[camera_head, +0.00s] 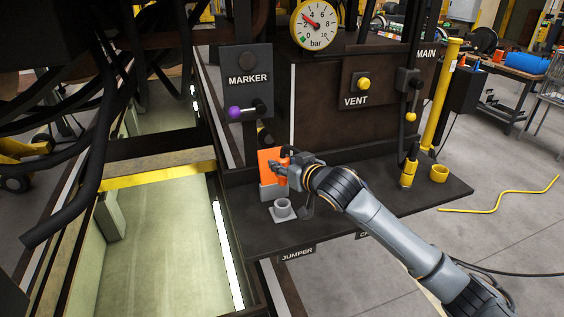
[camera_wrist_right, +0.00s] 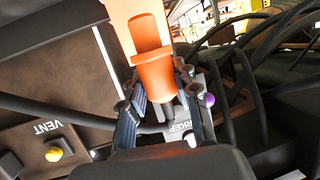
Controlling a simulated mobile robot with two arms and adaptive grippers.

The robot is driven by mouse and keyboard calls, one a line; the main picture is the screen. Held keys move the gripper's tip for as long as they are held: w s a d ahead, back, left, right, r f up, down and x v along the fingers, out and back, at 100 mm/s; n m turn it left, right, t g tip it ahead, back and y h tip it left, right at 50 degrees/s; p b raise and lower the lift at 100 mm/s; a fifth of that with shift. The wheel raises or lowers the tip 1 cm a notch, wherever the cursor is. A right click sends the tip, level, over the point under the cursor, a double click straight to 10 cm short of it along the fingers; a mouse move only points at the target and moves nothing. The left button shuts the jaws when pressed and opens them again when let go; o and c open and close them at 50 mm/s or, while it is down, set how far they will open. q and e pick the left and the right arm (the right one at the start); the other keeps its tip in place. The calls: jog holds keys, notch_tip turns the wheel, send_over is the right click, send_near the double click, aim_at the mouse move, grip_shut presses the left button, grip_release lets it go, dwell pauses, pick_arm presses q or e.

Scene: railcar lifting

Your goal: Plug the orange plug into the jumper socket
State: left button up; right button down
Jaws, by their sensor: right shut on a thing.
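The orange plug (camera_head: 268,160) is upright in the jaws of my right gripper (camera_head: 283,171), above the dark shelf. In the right wrist view the orange plug (camera_wrist_right: 152,65) sits between the two dark fingers. A grey block (camera_head: 270,190) shows directly below the orange; I cannot tell whether it is part of the plug or a holder. The jumper socket (camera_head: 283,209), a grey round cup on a square plate, stands on the shelf just in front, behind the JUMPER label (camera_head: 297,254). The plug is apart from the cup. My left gripper is not in view.
The MARKER panel (camera_head: 247,88) with a purple-knobbed lever is behind the plug. The VENT panel (camera_head: 362,90) and a gauge (camera_head: 318,24) are further back. A yellow ring (camera_head: 439,173) stands on the shelf (camera_head: 350,205) at right. An open pit lies left.

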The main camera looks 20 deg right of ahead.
aim_at(285, 182)
jog(key=shift+w+r+p, duration=0.1)
jog(key=shift+p, duration=0.45)
jog(key=shift+f+b, duration=0.7)
jog(key=shift+f, duration=0.15)
jog(key=shift+f+b, duration=1.05)
jog(key=shift+f, duration=1.1)
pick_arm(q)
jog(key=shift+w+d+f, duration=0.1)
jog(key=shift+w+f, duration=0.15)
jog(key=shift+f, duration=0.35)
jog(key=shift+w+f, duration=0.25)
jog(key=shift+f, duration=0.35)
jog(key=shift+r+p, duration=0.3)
pick_arm(e)
jog(key=shift+r, duration=0.1)
pick_arm(q)
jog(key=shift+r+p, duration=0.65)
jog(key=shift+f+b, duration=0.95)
jog(key=shift+b, duration=0.05)
pick_arm(e)
jog(key=shift+f, duration=2.1)
